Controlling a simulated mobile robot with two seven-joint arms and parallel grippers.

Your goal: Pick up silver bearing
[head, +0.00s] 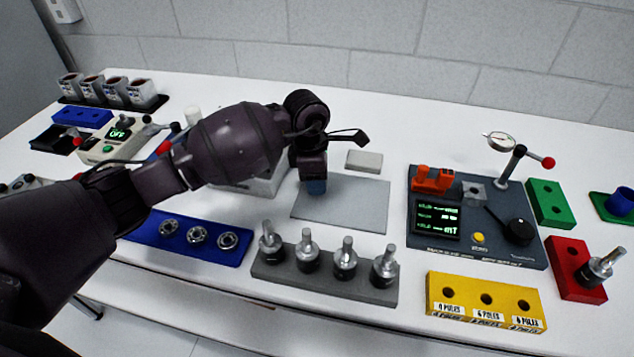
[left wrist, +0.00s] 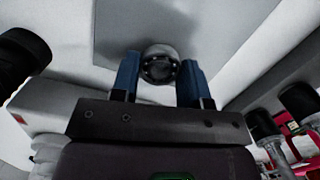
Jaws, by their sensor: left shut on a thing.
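My left gripper (head: 316,187) hangs over the left part of the flat grey mat (head: 352,204), fingers pointing down. In the left wrist view its two blue fingertips (left wrist: 158,78) are shut on a round silver bearing (left wrist: 160,65) with a dark centre. The held bearing is hidden in the head view. I cannot tell whether it touches the mat. Several silver bearings (head: 197,235) sit in a row on the blue tray (head: 145,227) at front left. My right gripper is not in view.
A grey block with several shafts (head: 325,285) stands in front of the mat. A dark test station (head: 478,248) with a dial gauge is to the right. A small pale block (head: 364,160) lies behind the mat. A yellow block (head: 487,300) is front right. The mat's right part is clear.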

